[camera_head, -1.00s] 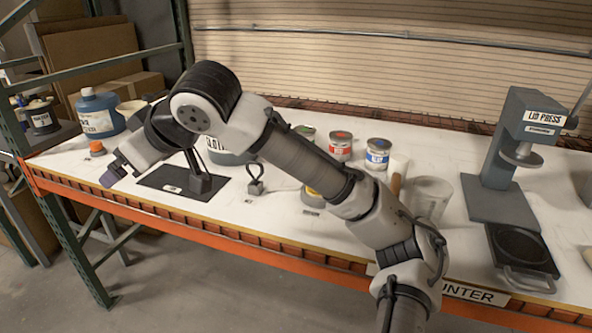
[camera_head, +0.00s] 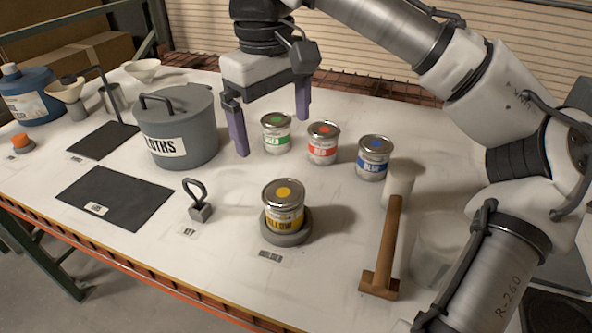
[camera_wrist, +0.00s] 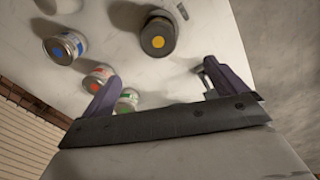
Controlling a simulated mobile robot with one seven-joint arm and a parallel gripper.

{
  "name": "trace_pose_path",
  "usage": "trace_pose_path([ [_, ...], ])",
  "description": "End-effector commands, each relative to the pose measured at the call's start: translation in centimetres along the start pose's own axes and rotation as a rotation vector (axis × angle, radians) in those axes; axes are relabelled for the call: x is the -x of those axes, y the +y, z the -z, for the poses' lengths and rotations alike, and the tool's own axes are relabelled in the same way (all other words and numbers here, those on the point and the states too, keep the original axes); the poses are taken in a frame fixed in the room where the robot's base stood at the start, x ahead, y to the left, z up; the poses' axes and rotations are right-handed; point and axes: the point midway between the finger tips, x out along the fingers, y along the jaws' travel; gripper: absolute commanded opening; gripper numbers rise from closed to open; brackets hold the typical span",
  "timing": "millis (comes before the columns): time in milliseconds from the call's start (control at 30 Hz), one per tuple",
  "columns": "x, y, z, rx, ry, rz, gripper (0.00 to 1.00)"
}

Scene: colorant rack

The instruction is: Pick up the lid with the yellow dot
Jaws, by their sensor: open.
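The lid with the yellow dot (camera_head: 284,191) is on top of the yellow can (camera_head: 283,217), which stands upright in a round grey holder (camera_head: 287,236) on the counter. The lid also shows in the wrist view (camera_wrist: 158,41), seen from above. My gripper (camera_head: 272,132) is open and empty. Its purple fingers point down, and it hangs above the counter, behind and to the left of the yellow can in the head view. In the wrist view the yellow-dot lid lies beyond the fingertips, and nothing is between the fingers on that can.
Green (camera_head: 276,132), red (camera_head: 322,143) and blue (camera_head: 373,157) cans stand behind the yellow one. A grey CLOTHS pot (camera_head: 181,125) is left of my gripper. A key with a loop handle (camera_head: 200,205) and a wooden mallet (camera_head: 385,250) flank the yellow can.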

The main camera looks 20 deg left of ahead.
Motion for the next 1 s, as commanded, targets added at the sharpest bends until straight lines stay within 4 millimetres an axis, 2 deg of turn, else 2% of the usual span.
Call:
trace_pose_path([
  [167,-1.0,0.0,-0.1,0.0,-0.003,0.002,0.97],
  [500,-7.0,0.0,-0.1,0.0,-0.002,0.001,0.97],
  [767,-9.0,0.0,-0.1,-0.001,-0.001,0.0,0.97],
  [1000,-12.4,0.1,-0.3,-0.001,-0.002,0.001,0.97],
])
